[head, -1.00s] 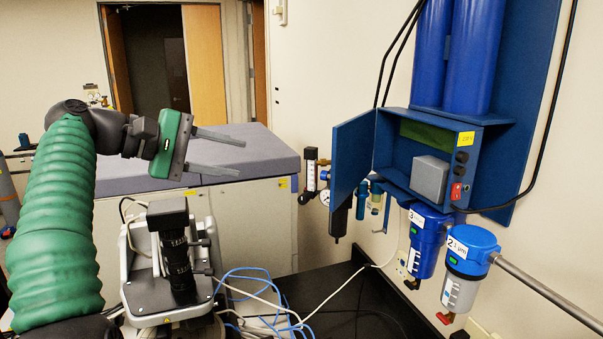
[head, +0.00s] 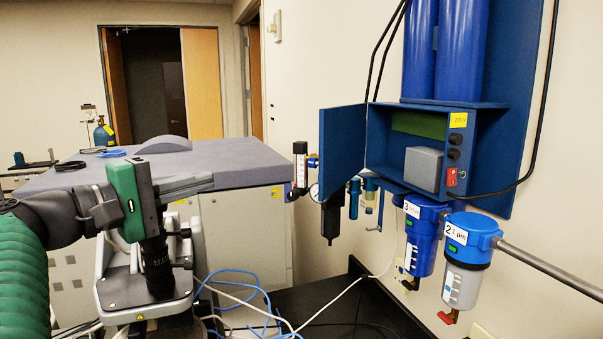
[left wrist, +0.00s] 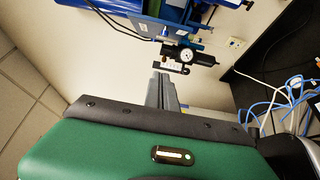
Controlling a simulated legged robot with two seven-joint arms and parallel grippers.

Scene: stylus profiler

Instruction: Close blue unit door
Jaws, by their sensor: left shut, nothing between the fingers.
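The blue unit (head: 480,125) is mounted on the wall at the right of the head view. Its blue door (head: 342,150) is hinged at the box's left side and stands swung open, so the grey block and green panel inside show. My left gripper (head: 212,183) is shut and empty, in front of the grey cabinet, left of the door and apart from it. In the left wrist view its closed fingers (left wrist: 162,92) point toward a pressure gauge (left wrist: 186,54), with part of the blue unit at the top. My right gripper is in neither view.
Filter bowls (head: 421,235) and a steel pipe (head: 550,270) are below the blue unit. A regulator with a dark bowl (head: 331,218) hangs under the door. A microscope-like instrument (head: 155,265) stands below my left gripper. Cables (head: 245,290) lie near the black bench.

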